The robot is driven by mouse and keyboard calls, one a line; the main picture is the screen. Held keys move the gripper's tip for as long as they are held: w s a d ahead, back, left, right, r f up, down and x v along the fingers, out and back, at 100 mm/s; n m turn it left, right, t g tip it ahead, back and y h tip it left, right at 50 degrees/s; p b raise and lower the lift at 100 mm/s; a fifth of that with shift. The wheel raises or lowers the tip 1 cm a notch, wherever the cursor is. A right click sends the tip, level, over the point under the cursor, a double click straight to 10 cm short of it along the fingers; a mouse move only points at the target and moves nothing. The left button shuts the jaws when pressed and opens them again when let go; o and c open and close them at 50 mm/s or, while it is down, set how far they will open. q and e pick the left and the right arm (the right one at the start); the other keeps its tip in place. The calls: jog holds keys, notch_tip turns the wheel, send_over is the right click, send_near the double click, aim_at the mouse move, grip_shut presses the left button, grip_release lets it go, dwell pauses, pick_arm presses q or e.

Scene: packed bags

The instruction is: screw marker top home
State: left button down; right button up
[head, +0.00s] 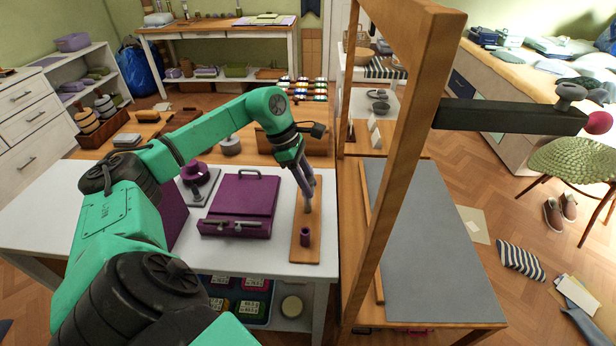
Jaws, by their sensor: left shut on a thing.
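A short purple cylinder (304,236), likely the marker body, stands upright on a narrow wooden board (302,256) at the right end of the white table. My left gripper (308,205) points down above the board, a little behind and above the cylinder, and apart from it in the picture. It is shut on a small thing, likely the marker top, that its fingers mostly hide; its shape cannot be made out. My right gripper is not in view.
A purple case (243,200) with a handle lies left of the board. A purple roll on a grey stand (196,180) is farther left. A tall wooden frame (393,150) rises close to the right, beside a grey-topped bench (430,250).

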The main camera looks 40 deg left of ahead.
pick_arm(q)
jog(key=shift+r+m, duration=0.25)
jog(key=shift+m, duration=0.35)
jog(key=shift+f+g, duration=0.25)
jog(key=shift+g, duration=0.05)
jog(key=shift+d+r+m+g+h+p, duration=0.1)
jog(key=shift+r+m+g+h+p, duration=0.1)
jog(key=shift+m+p, duration=0.3)
jog(key=shift+r+m+g+h+p, duration=0.1)
jog(key=shift+m+g+p, duration=0.15)
jog(key=shift+m, duration=0.35)
jog(key=shift+f+m, duration=0.15)
jog(key=shift+m, duration=0.45)
jog(key=shift+f+g, duration=0.15)
jog(key=shift+g, duration=0.1)
jog(key=m+g, duration=0.1)
jog(key=m, duration=0.1)
jog(key=shift+m, duration=0.9)
jog(key=c, duration=0.7)
grip_release()
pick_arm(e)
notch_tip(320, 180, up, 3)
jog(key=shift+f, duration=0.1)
